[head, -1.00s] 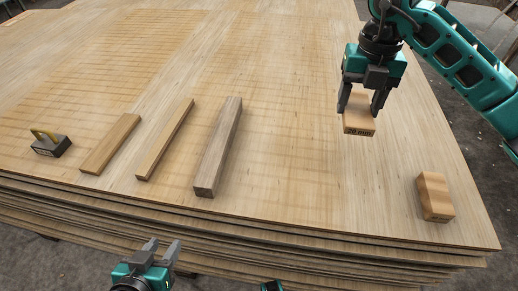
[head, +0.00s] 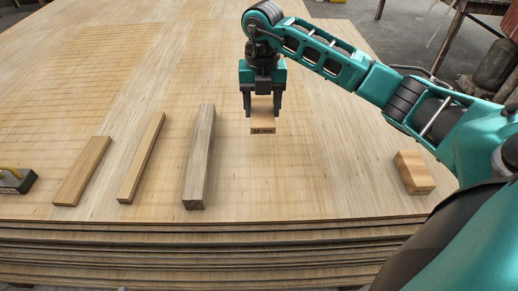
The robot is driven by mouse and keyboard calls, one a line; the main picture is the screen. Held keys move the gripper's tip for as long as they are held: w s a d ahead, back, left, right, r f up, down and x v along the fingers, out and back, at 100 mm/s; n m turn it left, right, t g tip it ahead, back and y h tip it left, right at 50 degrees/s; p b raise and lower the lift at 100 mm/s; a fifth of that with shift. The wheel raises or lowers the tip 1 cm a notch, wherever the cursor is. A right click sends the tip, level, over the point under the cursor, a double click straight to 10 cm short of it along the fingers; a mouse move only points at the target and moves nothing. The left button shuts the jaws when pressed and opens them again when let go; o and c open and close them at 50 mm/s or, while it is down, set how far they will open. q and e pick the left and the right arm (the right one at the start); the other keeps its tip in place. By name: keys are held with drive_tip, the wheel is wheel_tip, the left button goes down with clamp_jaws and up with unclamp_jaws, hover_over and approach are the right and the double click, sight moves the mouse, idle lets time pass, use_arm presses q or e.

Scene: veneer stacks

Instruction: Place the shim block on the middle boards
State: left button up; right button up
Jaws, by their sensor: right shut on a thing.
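The shim block (head: 262,128) is a small light-wood block with a dark "20 mm" style marking on its near face. My right gripper (head: 262,108) is shut on it from above, one finger on each side. The block is to the right of the boards; its height over the veneer cannot be told well. Three boards lie apart on the veneer stack: a wide light board (head: 83,172), a narrow light board (head: 142,158) and a grey-brown board (head: 200,158) nearest the block. My left gripper is out of view.
The veneer stack (head: 320,195) has its layered front edge at the bottom. A second wooden block (head: 414,172) lies at right, near my right arm. The veneer behind the boards is clear.

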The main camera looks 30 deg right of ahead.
sight(261, 155)
wheel_tip(261, 155, down, 13)
drive_tip(key=b, duration=0.2)
drive_tip(key=shift+f+b, duration=0.1)
drive_tip(key=shift+b, duration=0.25)
drive_tip(key=shift+f, duration=0.1)
drive_tip(key=o, duration=1.1)
